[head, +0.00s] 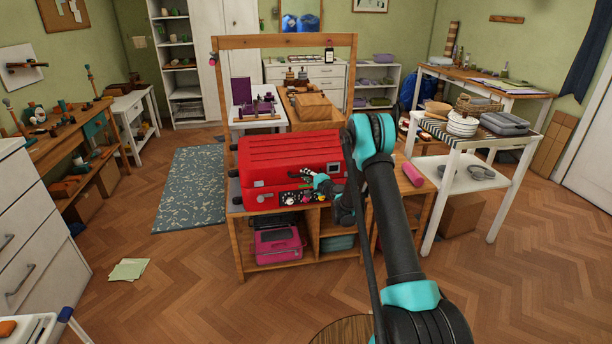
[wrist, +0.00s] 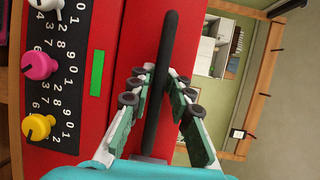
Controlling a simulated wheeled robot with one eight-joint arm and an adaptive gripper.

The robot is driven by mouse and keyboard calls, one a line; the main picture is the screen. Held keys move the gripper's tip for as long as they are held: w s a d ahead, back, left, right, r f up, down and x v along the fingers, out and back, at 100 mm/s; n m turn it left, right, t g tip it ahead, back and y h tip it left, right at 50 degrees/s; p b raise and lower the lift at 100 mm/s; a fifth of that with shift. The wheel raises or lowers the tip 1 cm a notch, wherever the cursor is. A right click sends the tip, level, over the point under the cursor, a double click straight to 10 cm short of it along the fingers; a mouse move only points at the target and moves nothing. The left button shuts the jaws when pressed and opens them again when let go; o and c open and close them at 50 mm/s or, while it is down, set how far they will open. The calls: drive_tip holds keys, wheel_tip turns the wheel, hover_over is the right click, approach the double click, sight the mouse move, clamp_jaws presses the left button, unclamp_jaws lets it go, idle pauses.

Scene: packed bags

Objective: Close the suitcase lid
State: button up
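The red suitcase (head: 290,165) stands on the wooden shelf unit in the head view. Its ridged lid (head: 290,147) lies flat over the body and looks down; I cannot tell whether a thin gap remains. A panel with dials (wrist: 47,80) shows on its front. My gripper (head: 300,181) is at the suitcase front, near the dials. In the wrist view my gripper (wrist: 163,82) is open, with its fingers on both sides of a black handle (wrist: 163,60). A space shows between the handle and the lower fingers; contact at the fingertips cannot be told.
The suitcase rests on a wooden shelf unit (head: 238,232) with a pink case (head: 278,246) below. A white side table (head: 470,150) with baskets stands to the right. The wooden floor in front and to the left is mostly clear.

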drive_tip(key=shift+d, duration=0.15)
drive_tip(key=shift+s+d, duration=0.1)
drive_tip(key=shift+d, duration=0.05)
drive_tip(key=v, duration=0.7)
drive_tip(key=shift+s, duration=0.1)
drive_tip(key=shift+r, duration=0.1)
